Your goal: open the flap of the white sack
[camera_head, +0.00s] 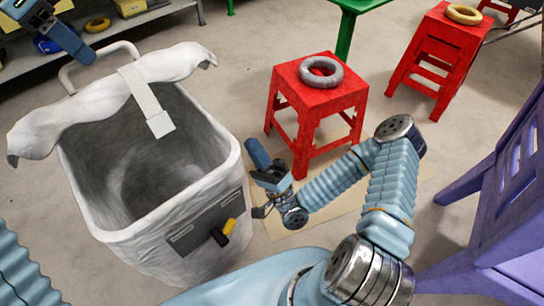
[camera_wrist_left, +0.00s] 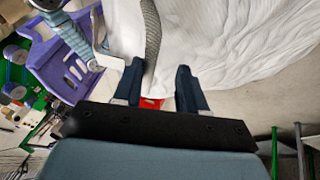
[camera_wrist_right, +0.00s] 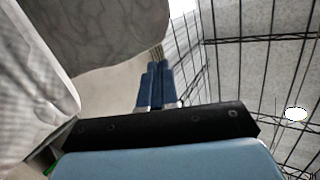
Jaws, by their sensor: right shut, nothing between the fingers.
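The white sack (camera_head: 210,195) stands upright on the floor at the left of the head view, its mouth showing a grey hollow inside. Its flap (camera_head: 95,100) lies folded back, bunched along the far left rim, with curled ends. A pale strap (camera_head: 145,95) hangs from the flap into the mouth. My left gripper (camera_head: 80,50) is beyond the flap at the top left, apart from it. In the left wrist view its fingers (camera_wrist_left: 157,70) are spread, with white cloth and a grey band beyond them. My right gripper (camera_head: 262,175) is shut and empty, beside the sack's right side.
A red stool (camera_head: 320,105) with a grey ring (camera_head: 321,71) stands right of the sack. Another red stool (camera_head: 430,55) carries a yellow ring (camera_head: 464,14). A purple chair (camera_head: 500,215) stands at the right. Shelving (camera_head: 150,18) is at the back left.

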